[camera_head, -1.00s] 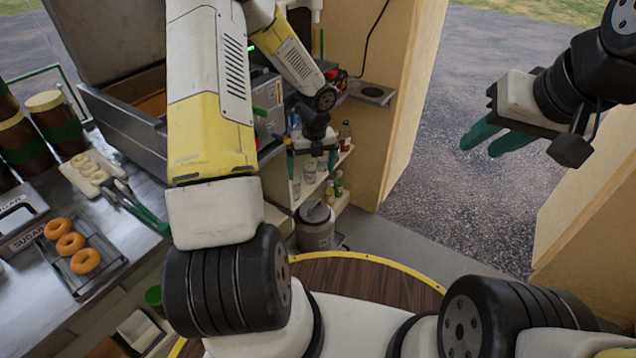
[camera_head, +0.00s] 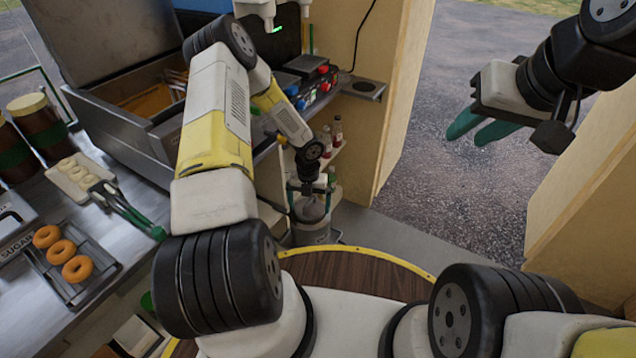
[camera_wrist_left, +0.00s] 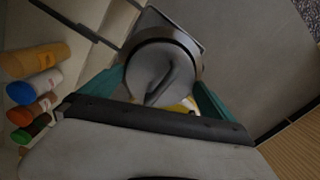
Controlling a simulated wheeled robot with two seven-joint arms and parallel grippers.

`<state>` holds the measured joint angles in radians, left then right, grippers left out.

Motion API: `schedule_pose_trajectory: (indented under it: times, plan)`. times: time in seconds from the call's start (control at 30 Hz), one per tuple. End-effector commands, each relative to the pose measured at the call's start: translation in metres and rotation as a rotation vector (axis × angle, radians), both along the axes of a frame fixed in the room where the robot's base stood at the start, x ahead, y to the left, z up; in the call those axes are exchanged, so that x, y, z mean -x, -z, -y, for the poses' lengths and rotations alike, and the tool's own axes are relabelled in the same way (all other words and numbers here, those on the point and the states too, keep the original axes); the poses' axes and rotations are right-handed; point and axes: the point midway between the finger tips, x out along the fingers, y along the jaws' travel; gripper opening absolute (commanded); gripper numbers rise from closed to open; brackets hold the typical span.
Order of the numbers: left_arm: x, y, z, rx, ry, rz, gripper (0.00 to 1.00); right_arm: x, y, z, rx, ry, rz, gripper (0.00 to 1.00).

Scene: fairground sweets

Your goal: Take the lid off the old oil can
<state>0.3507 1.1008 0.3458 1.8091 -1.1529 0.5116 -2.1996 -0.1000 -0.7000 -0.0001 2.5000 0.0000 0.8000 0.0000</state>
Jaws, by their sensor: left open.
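The old oil can (camera_head: 312,237) is a grey bucket-like can on the floor below the shelves. In the left wrist view its round grey lid (camera_wrist_left: 145,68) shows a raised handle-like ridge across it. My left gripper (camera_head: 309,192) is over the can and points down at it. In the left wrist view, the green fingers of this gripper (camera_wrist_left: 158,80) are spread with the lid between them in the picture. I cannot tell whether they touch it. My right gripper (camera_head: 469,135) hangs at the right, far from the can, its green fingers apart and empty.
Several bottles (camera_wrist_left: 37,88) stand beside the can on a shelf. A wooden panel (camera_head: 400,100) rises to the right of the shelves. The counter at left holds doughnuts (camera_head: 62,252), tongs (camera_head: 128,208) and jars (camera_head: 40,125). Bare floor lies right of the can.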

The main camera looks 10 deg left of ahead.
Motion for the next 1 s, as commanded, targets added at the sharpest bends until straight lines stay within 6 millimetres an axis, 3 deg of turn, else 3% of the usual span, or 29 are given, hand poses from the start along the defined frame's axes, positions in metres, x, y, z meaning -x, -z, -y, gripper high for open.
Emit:
schedule_pose_trajectory:
  times: [0.27, 0.5, 0.83, 1.0]
  plan:
    - [0.000, 0.004, 0.000, 0.000, -0.001, 0.002, 1.00, 0.000, 0.000, 0.000, 0.000, 0.000, 0.000, 0.32]
    - [0.000, 0.004, 0.000, 0.000, -0.001, 0.001, 0.56, 0.000, 0.000, 0.000, 0.000, 0.000, 0.000, 0.32]
    - [0.000, 0.002, 0.000, 0.000, -0.001, 0.001, 0.56, 0.000, 0.000, 0.000, 0.000, 0.000, 0.000, 0.32]
    - [-0.001, -0.010, -0.001, -0.001, -0.002, 0.002, 0.55, 0.000, 0.000, 0.000, 0.000, 0.000, 0.000, 0.32]
